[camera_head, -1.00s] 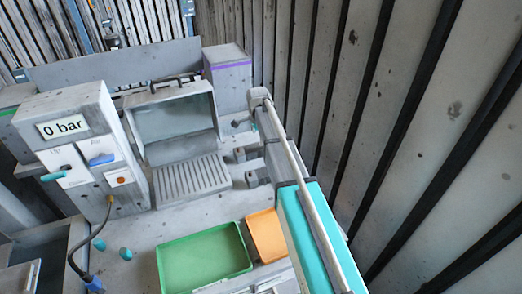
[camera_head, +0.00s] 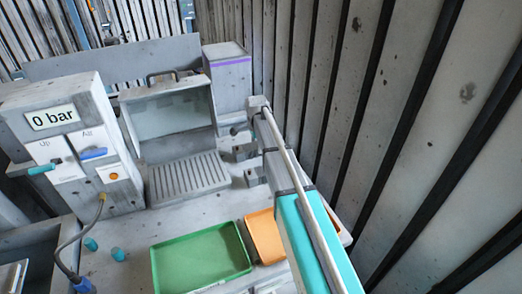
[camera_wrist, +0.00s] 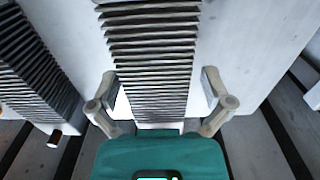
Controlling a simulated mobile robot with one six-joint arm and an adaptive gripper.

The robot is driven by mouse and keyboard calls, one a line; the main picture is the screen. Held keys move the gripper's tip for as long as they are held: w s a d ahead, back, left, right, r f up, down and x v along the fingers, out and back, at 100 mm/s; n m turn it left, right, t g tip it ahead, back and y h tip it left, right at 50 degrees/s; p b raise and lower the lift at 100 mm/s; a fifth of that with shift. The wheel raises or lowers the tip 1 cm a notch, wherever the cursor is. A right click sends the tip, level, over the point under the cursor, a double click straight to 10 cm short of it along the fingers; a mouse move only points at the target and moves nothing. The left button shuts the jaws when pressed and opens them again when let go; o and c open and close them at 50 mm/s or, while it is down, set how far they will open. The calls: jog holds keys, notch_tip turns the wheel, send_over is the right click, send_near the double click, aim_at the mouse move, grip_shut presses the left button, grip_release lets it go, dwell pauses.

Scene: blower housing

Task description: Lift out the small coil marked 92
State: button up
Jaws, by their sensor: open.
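No marking 92 can be read in either view, so I cannot tell which thing is the small coil. In the wrist view, my gripper (camera_wrist: 160,82) is open, with one finger on each side of a long grey ribbed piece (camera_wrist: 152,45). Nothing is gripped, and I cannot tell how far the fingers are above it. A second dark ribbed piece (camera_wrist: 35,65) lies to the left.
A grey box reading 0 bar (camera_head: 75,145) with levers and a cable stands left. A clear-fronted housing (camera_head: 170,115) has a ribbed grey plate (camera_head: 188,178) before it. Green (camera_head: 200,258) and orange (camera_head: 265,237) trays lie in front. A slatted wall (camera_head: 400,130) closes the right side.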

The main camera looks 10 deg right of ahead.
jog(key=shift+c, duration=0.3)
jog(key=c, duration=1.1)
